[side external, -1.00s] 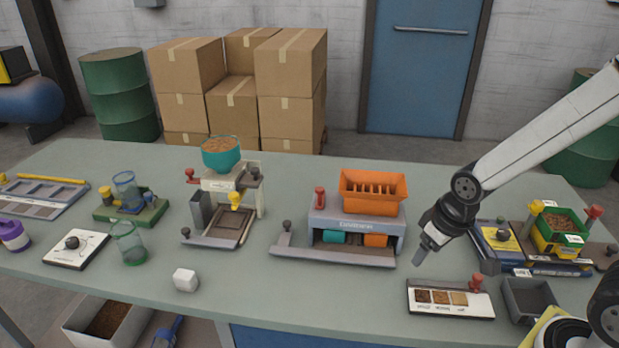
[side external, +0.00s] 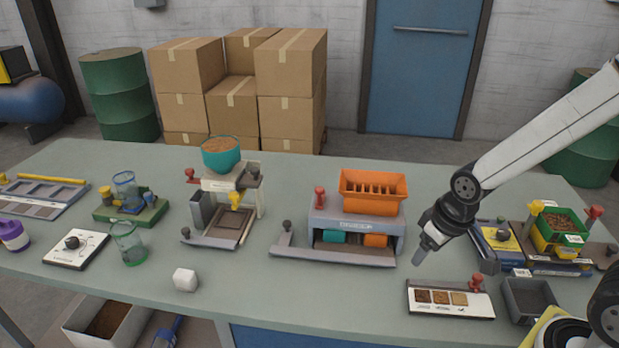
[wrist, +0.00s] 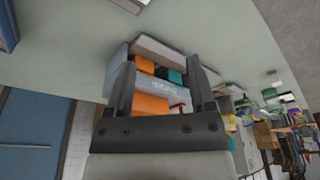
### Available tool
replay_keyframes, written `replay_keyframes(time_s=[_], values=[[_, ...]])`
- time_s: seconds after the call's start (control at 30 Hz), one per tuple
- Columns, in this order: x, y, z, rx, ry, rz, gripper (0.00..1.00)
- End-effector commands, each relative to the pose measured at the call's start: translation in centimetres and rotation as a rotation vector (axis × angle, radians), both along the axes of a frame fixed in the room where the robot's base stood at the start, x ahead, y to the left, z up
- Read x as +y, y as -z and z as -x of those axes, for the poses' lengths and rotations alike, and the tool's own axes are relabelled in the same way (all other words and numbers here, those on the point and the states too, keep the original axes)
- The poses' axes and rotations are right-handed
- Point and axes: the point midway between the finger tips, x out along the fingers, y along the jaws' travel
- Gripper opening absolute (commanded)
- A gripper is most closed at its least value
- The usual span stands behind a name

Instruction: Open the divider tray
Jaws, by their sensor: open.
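The divider (side external: 357,226) is a grey unit with an orange slotted hopper (side external: 372,188) on top. A teal bin (side external: 333,237) and an orange bin (side external: 376,240) sit in its front opening. A long low grey tray or rail (side external: 335,256) with a dark knob (side external: 287,225) at its left end runs along the front. I cannot tell which part is the divider tray. My gripper (side external: 455,258) is open and empty, above the bench to the right of the divider and apart from it. In the wrist view the divider (wrist: 158,84) shows between and beyond the open fingers (wrist: 161,64).
A white sample board (side external: 450,310) lies below my gripper, with a dark open box (side external: 528,298) beside it. A press-like stand (side external: 228,205) with a teal bowl is left of the divider. A white cube (side external: 185,279) lies near the front edge. Bench between is clear.

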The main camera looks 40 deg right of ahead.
Motion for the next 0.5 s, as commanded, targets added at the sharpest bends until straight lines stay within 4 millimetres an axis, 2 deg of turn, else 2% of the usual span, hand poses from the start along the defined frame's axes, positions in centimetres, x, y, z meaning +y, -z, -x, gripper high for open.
replay_keyframes(time_s=[0.17,0.27,0.37,0.5], values=[[0.1,-0.1,-0.6,-0.001,0.006,0.000,0.70],[0.3,-0.2,-1.7,0.000,0.018,-0.001,0.70],[0.6,-0.3,-3.4,0.000,0.038,0.000,0.70],[1.2,-0.5,-6.8,-0.001,0.082,0.001,0.70]])
